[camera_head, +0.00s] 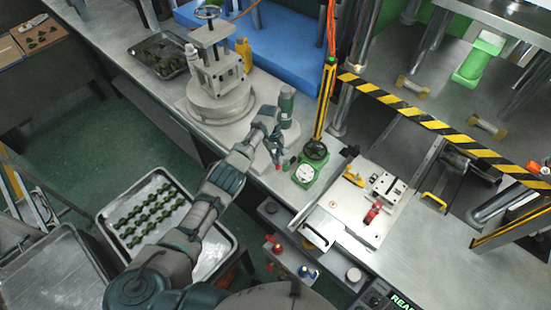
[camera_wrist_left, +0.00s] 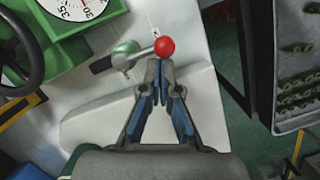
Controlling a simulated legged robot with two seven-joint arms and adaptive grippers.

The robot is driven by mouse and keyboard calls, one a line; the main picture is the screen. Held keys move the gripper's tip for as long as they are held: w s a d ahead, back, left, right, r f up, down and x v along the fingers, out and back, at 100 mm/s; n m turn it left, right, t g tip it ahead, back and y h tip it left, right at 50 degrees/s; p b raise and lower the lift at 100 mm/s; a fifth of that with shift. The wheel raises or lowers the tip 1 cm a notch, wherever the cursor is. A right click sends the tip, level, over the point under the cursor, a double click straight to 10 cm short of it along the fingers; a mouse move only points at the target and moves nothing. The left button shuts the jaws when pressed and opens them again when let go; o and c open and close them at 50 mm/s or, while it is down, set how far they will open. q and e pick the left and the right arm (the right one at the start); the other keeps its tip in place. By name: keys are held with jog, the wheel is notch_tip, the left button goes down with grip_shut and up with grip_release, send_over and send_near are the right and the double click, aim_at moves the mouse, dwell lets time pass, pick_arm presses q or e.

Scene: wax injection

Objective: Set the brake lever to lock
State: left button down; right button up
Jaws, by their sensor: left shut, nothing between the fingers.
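The brake lever is a short metal arm with a red ball knob (camera_wrist_left: 164,47) on its end and a green hub (camera_wrist_left: 124,54) at its other end. In the left wrist view the arm points right from the hub. The knob also shows in the head view (camera_head: 278,168), small, just by my fingers. My left gripper (camera_wrist_left: 161,90) is shut and empty, its fingertips just below the knob in the wrist view. I cannot tell whether they touch it. In the head view my left gripper (camera_head: 277,153) is over the bench edge. My right gripper is not in view.
A green dial gauge (camera_head: 305,173) and a black handwheel (camera_head: 315,150) stand close to the right of the gripper. A round metal clamp base (camera_head: 218,105) is behind it. A tray of green parts (camera_head: 222,245) lies below left. Striped bar (camera_head: 440,128) crosses the right.

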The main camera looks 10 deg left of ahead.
pick_arm(q)
jog(key=v, duration=1.2)
jog(key=shift+w+d, duration=0.1)
